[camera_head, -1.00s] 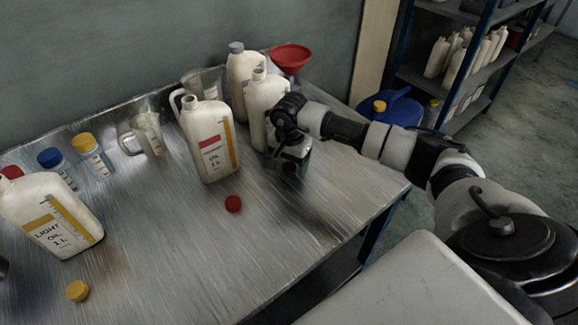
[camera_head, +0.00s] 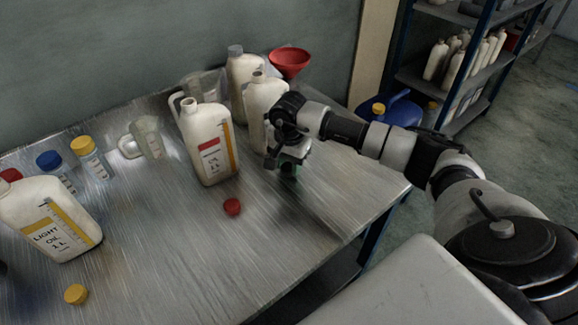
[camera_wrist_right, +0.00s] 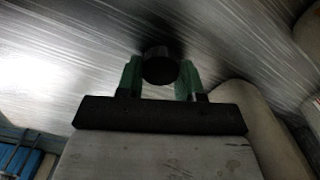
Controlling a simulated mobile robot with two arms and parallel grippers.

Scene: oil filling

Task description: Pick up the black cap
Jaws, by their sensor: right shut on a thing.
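The black cap (camera_wrist_right: 160,66) shows in the right wrist view between the two green fingertips of my right gripper (camera_wrist_right: 160,78). The fingers touch it on both sides and are shut on it. In the head view my right gripper (camera_head: 289,168) points down low over the metal table, just right of an uncapped white bottle (camera_head: 262,105). The cap is hidden there by the gripper. My left gripper is not in view.
On the metal table (camera_head: 180,255) stand an oil bottle with a red label (camera_head: 208,145), a grey-capped bottle (camera_head: 240,75) and a red funnel (camera_head: 290,62). A red cap (camera_head: 232,207) and a yellow cap (camera_head: 76,294) lie on it. The front right of the table is clear.

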